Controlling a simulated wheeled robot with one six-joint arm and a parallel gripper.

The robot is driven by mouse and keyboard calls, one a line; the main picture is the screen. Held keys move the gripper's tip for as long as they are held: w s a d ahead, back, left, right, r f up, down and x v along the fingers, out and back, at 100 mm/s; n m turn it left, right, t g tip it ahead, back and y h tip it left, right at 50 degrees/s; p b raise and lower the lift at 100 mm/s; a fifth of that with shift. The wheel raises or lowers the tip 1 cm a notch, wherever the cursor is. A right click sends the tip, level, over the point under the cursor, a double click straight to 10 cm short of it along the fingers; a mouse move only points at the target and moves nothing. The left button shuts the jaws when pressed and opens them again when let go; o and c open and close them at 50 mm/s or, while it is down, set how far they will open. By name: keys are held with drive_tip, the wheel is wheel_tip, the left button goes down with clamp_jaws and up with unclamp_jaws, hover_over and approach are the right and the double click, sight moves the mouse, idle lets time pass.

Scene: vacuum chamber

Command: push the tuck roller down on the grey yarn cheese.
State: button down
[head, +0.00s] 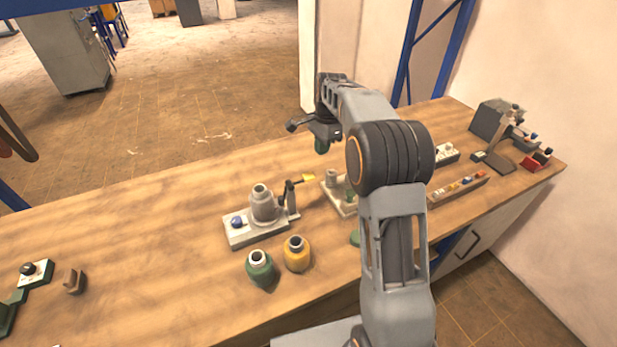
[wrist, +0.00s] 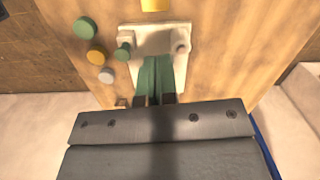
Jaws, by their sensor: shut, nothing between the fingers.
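The grey yarn cheese (head: 263,204) stands upright on a pale base (head: 247,238) on the bench in the head view. Beside it on the right is a dark upright arm (head: 289,193) with a yellow tip (head: 308,178); I take it for the tuck roller, and it appears raised. My gripper (head: 321,146) is in the air behind and to the right of the cheese, apart from it. In the wrist view my gripper (wrist: 161,60) has its green fingers together and empty, pointing over a pale fixture (wrist: 160,30). I cannot make out the grey cheese in the wrist view.
A green cheese (head: 260,268) and a yellow one (head: 296,254) stand in front of the base. A second pale fixture (head: 344,200) is to the right, partly behind my arm. A strip of coloured parts (head: 460,187) lies farther right. The bench's left middle is largely clear.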

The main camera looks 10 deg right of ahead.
drive_tip(key=shift+d+r, duration=0.15)
drive_tip(key=shift+r, duration=2.25)
drive_tip(key=s+f+n, duration=0.4)
drive_tip(key=n, duration=0.3)
drive_tip(key=s+a+r+n+t, duration=0.1)
drive_tip(key=s+a+n+t, duration=0.1)
drive_tip(key=s, duration=0.9)
drive_tip(key=s+a+r+n+t+h, duration=0.1)
drive_tip(key=s+n, duration=0.4)
drive_tip(key=s, duration=0.7)
drive_tip(key=shift+s+a+t, duration=0.3)
drive_tip(key=shift+a+t, duration=0.05)
drive_tip(key=shift+t, duration=0.45)
drive_tip(key=c, duration=1.9)
unclamp_jaws()
